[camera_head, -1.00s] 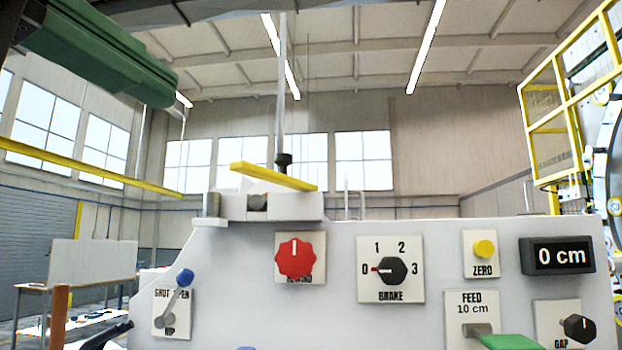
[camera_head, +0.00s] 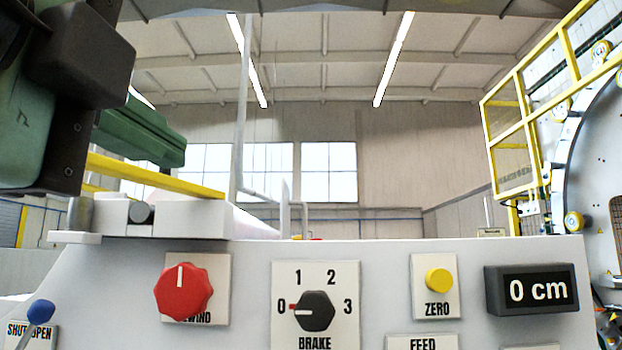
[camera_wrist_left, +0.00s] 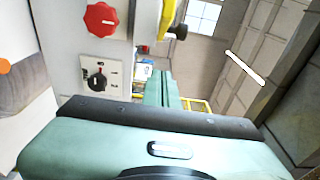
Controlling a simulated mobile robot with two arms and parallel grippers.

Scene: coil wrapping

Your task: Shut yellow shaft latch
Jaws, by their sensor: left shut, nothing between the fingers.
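The yellow shaft latch (camera_head: 160,178) is a flat yellow bar above the white block (camera_head: 190,218) on top of the machine panel. It slopes down from left to right, and a dark round shaft end (camera_head: 140,212) shows beneath it. My left gripper (camera_head: 150,140) has its green fingers together and empty, just above and behind the bar in the picture. I cannot tell whether they touch it. In the left wrist view the green fingers (camera_wrist_left: 163,88) point up the picture, with the yellow bar (camera_wrist_left: 168,16) near their far end. My right gripper does not clearly show.
Below the latch, the panel carries a red knob (camera_head: 183,287), a black brake dial (camera_head: 314,311), a yellow zero button (camera_head: 439,281) and a display reading 0 cm (camera_head: 540,289). A blue-tipped lever (camera_head: 40,311) is at lower left. A yellow guard frame (camera_head: 515,130) stands at right.

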